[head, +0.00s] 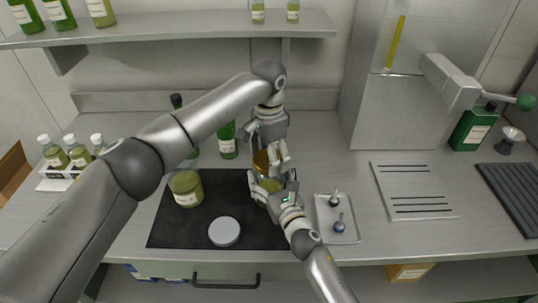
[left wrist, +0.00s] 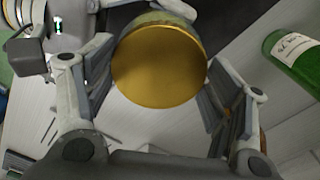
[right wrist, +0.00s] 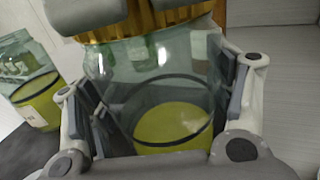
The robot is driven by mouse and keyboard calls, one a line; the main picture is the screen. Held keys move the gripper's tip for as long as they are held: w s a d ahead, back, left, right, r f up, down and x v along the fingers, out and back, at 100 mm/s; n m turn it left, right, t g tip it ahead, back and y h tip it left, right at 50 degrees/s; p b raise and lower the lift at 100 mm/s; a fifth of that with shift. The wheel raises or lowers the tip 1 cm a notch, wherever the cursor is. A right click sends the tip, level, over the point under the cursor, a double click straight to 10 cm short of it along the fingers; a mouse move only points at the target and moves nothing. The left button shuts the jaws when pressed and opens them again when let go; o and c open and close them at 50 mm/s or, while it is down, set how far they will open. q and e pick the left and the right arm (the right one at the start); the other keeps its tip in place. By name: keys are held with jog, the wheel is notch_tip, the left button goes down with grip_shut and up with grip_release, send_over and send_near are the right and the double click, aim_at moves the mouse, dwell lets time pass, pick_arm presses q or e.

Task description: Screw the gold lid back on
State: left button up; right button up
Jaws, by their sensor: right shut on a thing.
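The gold lid (head: 261,160) sits on the mouth of a glass jar (head: 271,185) with yellow-green contents. In the left wrist view the lid (left wrist: 160,68) shows its round top between the fingers of my left gripper (head: 270,148). That gripper is above the jar and open, its fingers on either side of the lid and very close to its rim. My right gripper (right wrist: 165,105) is shut on the jar, holding it upright by its sides. The lid's ribbed gold rim (right wrist: 150,22) shows at the top of the right wrist view; how tightly it sits cannot be told.
A black mat (head: 170,232) lies below, bearing a second jar (head: 187,188) and a pale round disc (head: 224,232). Green bottles (head: 228,141) stand behind. A metal tray (head: 322,228) with two small knobbed items is close on the right. The counter's front edge is clear.

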pick_arm(q)
jog(key=o, duration=0.4)
jog(key=shift+c, duration=0.2)
notch_tip(320, 180, up, 12)
dwell(0.4)
pick_arm(e)
jog(key=o, duration=2)
jog(key=shift+o, duration=0.2)
